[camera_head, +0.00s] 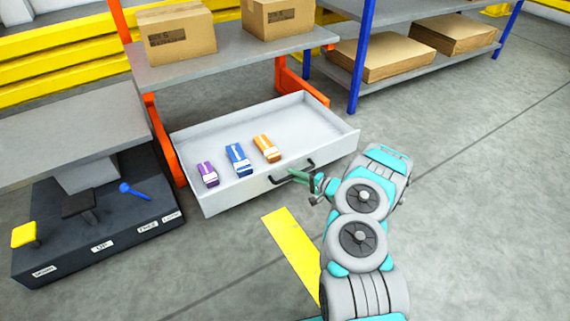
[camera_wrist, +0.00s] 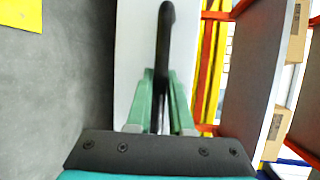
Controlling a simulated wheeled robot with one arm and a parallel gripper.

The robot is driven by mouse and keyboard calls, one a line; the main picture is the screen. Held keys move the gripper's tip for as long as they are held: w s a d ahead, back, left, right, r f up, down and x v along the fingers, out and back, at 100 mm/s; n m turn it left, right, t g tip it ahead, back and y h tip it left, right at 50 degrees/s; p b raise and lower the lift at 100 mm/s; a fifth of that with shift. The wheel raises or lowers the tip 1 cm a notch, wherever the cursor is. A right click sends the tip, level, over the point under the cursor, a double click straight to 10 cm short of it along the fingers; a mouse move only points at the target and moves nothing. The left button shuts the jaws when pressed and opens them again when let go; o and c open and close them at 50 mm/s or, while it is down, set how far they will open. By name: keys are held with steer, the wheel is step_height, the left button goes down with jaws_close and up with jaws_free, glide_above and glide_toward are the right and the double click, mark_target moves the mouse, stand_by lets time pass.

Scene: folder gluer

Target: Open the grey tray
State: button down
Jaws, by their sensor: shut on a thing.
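The grey tray (camera_head: 330,146) is a shallow drawer under the orange-framed shelf, and it stands pulled out toward me. A purple (camera_head: 207,174), a blue (camera_head: 238,160) and an orange (camera_head: 267,148) small box lie inside it. The black handle (camera_head: 275,181) is on its front face. My gripper (camera_head: 313,181) is at the right part of the handle, shut on it. In the wrist view, the green fingers of my gripper (camera_wrist: 162,105) are on both sides of the black handle bar (camera_wrist: 165,40), with the pale tray front (camera_wrist: 130,60) behind.
Cardboard boxes (camera_head: 177,32) stand on the shelf (camera_head: 225,62) above the tray. A dark pedestal (camera_head: 95,235) with a yellow pedal, a black pedal and a blue lever is at left. A blue-posted rack (camera_head: 362,55) stands at back right. The floor in front is clear, with a yellow stripe (camera_head: 292,250).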

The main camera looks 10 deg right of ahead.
steer(key=s+d+p, duration=0.1)
steer(key=s+d, duration=0.2)
steer(key=s, duration=0.5)
steer(key=shift+s, duration=0.35)
steer(key=c, duration=0.8)
jaws_free()
steer(key=p+v, duration=0.1)
steer(key=v, duration=0.6)
steer(key=shift+s+d, duration=0.25)
steer(key=shift+s, duration=0.05)
steer(key=shift+r, duration=0.1)
